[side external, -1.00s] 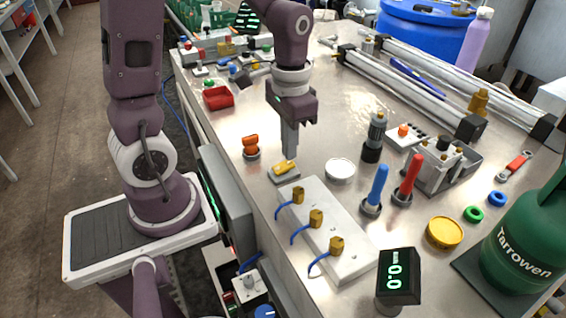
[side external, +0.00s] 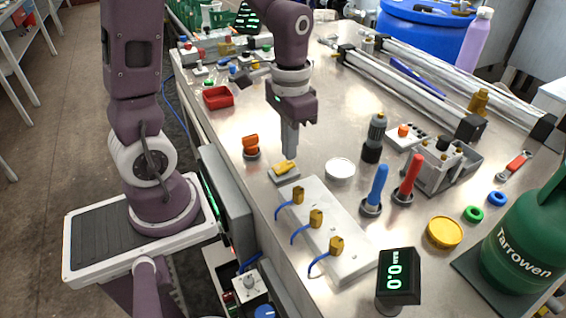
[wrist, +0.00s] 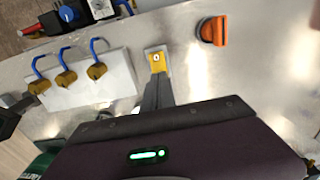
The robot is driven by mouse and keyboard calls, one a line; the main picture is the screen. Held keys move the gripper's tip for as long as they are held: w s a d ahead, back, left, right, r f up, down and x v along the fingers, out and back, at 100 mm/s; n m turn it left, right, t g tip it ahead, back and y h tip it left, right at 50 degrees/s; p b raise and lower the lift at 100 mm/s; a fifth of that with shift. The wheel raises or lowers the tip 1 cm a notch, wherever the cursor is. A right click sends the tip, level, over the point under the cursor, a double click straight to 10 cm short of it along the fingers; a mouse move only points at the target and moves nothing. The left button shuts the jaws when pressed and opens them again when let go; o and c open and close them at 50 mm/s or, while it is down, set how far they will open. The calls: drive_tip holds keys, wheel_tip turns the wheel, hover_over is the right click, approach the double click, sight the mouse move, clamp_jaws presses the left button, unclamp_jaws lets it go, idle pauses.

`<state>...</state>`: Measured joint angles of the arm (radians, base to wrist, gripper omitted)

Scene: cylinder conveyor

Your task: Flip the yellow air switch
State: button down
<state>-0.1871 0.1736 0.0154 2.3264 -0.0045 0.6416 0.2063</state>
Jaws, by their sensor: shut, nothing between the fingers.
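The yellow air switch (side external: 284,168) is a small yellow lever on a grey base, set on the metal table just behind the white valve block. It also shows in the wrist view (wrist: 157,60), just beyond the fingertips. My gripper (side external: 290,154) is shut and empty, pointing down, with its fingertips right beside or over the switch. In the wrist view the closed fingers (wrist: 155,84) reach the near edge of the switch. I cannot tell whether they touch it.
An orange knob (side external: 251,147) stands left of my gripper. The white block (side external: 330,235) with several brass fittings and blue hoses lies in front. A white round lid (side external: 340,169), a blue handle (side external: 377,186) and a red handle (side external: 409,176) stand to the right. A display (side external: 399,277) reads 0.0.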

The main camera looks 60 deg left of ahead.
drive_tip(key=shift+f, duration=0.95)
idle(0.6)
drive_tip(key=shift+r, duration=3.5)
drive_tip(key=s+d+r+t, duration=0.5)
drive_tip(key=s+r, duration=0.2)
drive_tip(key=s, duration=0.4)
drive_tip(key=shift+r+t, duration=0.3)
